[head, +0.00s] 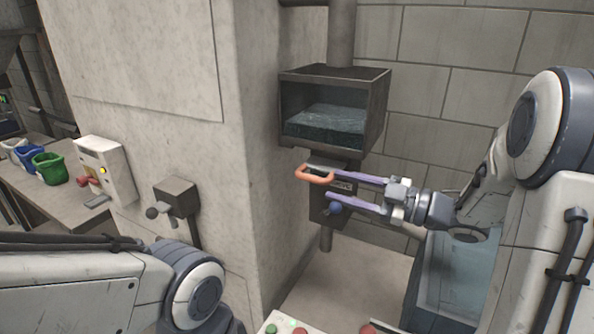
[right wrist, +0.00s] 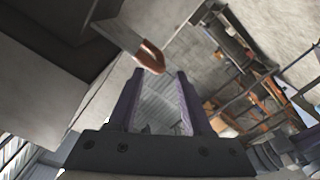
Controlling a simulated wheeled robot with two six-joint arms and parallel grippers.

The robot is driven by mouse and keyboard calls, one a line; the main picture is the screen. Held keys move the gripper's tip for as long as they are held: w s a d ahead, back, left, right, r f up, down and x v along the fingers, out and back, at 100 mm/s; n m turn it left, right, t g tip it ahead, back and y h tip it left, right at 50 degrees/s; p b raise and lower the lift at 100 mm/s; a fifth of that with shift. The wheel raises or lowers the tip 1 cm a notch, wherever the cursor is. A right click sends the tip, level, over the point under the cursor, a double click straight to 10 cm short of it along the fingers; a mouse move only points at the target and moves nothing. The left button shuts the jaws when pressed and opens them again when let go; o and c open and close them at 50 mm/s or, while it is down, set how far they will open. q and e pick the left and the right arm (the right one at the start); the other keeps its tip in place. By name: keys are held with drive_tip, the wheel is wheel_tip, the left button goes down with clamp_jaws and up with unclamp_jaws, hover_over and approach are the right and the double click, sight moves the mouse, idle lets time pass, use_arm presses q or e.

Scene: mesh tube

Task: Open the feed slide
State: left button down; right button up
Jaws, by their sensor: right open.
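The feed slide's orange loop handle (head: 315,174) sticks out below a dark hopper (head: 333,104) with a glass front and dark grainy fill. My right gripper (head: 331,184) comes in from the right with its two purple fingers apart and nothing seen between them. The upper fingertip is close to the handle; I cannot tell if they touch. In the right wrist view, the handle (right wrist: 150,56) shows just beyond the open fingertips (right wrist: 157,78). My left arm is at the lower left; its gripper is out of view.
A dark box with a blue ball knob (head: 335,207) sits just below the handle. A concrete pillar (head: 180,130) stands to the left, bearing a lever box (head: 176,196). A glass-walled tank (head: 455,285) is at the lower right. Coloured bags (head: 50,168) stand on a far-left table.

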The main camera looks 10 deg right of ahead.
sight(298, 176)
drive_tip(key=p+x, duration=0.3)
drive_tip(key=x, duration=0.5)
drive_tip(key=shift+w+a+r, duration=0.15)
drive_tip(key=shift+a, duration=0.15)
drive_tip(key=shift+x, duration=0.8)
clamp_jaws()
idle(0.4)
